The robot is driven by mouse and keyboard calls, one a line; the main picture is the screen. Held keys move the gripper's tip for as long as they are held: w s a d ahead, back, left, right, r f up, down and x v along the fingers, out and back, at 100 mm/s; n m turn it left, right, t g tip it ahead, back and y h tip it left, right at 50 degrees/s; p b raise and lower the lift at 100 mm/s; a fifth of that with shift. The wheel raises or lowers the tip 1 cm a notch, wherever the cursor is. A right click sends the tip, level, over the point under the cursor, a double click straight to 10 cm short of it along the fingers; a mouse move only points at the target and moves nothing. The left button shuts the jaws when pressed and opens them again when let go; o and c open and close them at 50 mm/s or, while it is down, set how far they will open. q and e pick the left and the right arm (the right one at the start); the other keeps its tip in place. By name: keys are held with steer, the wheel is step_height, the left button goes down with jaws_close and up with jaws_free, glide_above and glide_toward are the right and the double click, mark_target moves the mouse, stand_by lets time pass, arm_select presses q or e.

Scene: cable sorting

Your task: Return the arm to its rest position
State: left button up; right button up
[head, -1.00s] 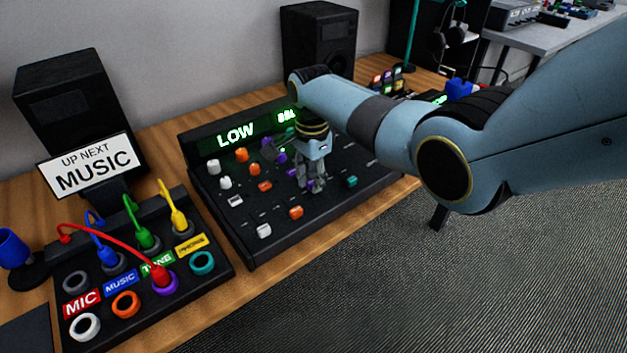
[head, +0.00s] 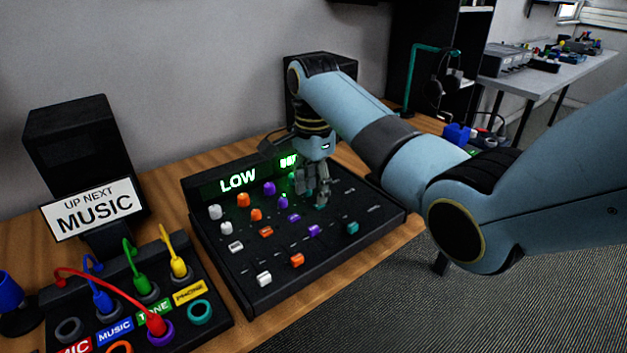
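My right arm reaches in from the right in the head view. My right gripper (head: 318,192) points down over the back right part of the black mixing console (head: 225,270). Its fingers are close together in this view, and I cannot tell whether they are open or shut. A teal knob (head: 320,207) shows right at the fingertips; whether they touch it is unclear. The console's lit display (head: 238,181) reads LOW at the left, and its right part is partly hidden by my gripper. My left gripper is not in view.
A patch box (head: 215,318) with coloured plugs and cables stands at the left front, beside a sign (head: 95,209) reading UP NEXT MUSIC. Black speakers (head: 80,150) stand behind. A blue object (head: 457,134) lies at the right. Grey floor is open at the front right.

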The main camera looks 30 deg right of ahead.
steer(key=shift+r, duration=0.85)
steer(key=s+a+f+n+t, duration=0.1)
steer(key=s+f+n, duration=0.2)
steer(key=s+n, duration=0.35)
steer(key=s+f+n+t, duration=0.1)
steer(key=s+f+n, duration=0.2)
steer(key=s, duration=0.7)
steer(key=s+a+r+n+t, duration=0.1)
steer(key=s+r+n, duration=0.25)
steer(key=s, duration=0.35)
steer(key=s+a+r+n, duration=0.1)
steer(key=s+r+n, duration=0.2)
steer(key=s+n, duration=0.35)
step_height(320, 180, down, 28)
steer(key=s+d+m+b, duration=0.2)
steer(key=b, duration=0.1)
steer(key=s+d+f+g+b, duration=0.1)
steer(key=s+f+g+b, duration=0.1)
steer(key=s+f, duration=1.7)
steer(key=shift+d+f+h+b, duration=0.25)
steer(key=shift+f+h+b, duration=0.15)
steer(key=shift+f, duration=0.2)
